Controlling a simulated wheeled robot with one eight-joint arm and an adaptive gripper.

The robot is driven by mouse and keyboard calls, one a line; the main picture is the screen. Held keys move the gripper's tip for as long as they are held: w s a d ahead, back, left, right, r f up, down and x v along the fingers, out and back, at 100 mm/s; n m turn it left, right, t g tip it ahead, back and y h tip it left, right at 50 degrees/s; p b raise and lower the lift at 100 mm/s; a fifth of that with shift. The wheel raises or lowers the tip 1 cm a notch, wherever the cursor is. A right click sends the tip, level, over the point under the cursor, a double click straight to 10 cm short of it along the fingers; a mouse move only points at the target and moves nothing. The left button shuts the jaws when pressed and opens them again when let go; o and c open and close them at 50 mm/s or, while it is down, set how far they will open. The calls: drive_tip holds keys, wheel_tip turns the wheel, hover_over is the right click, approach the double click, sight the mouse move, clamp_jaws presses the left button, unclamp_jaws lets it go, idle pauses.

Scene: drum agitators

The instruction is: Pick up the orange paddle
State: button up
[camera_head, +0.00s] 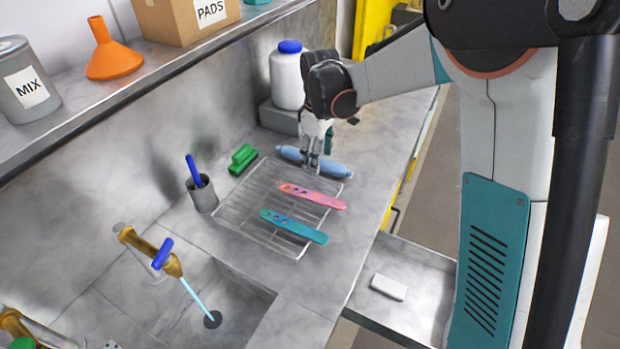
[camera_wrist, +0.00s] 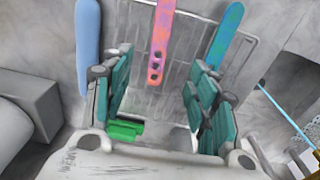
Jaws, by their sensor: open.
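A pink paddle with orange patches and a few holes (camera_head: 312,196) lies on a wire rack (camera_head: 228,222); no plainly orange paddle shows, and this one is closest to it. A teal paddle (camera_head: 293,226) with small orange marks lies on the rack nearer the front. My gripper (camera_head: 313,162) points down above the rack's back right, just behind the pink paddle. In the wrist view my gripper (camera_wrist: 158,95) is open and empty, with the pink paddle (camera_wrist: 161,40) ahead between the fingers and the teal paddle (camera_wrist: 225,35) to the right.
A light blue rounded object (camera_head: 330,166) lies at the rack's back edge, close to my gripper. A sink with a brass tap (camera_head: 150,252) is at front left.

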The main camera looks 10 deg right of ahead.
sight(311, 195)
drive_tip(key=shift+n, duration=0.4)
drive_tip(key=f, duration=0.5)
drive_tip(key=w+a+f+b, duration=0.1)
drive_tip(key=f, duration=0.9)
drive_tip(key=shift+w+a+f+b, duration=0.2)
drive_tip(key=shift+f+b, duration=0.1)
drive_tip(key=shift+f, duration=0.1)
drive_tip(key=shift+s, duration=0.1)
drive_tip(key=c, duration=1.1)
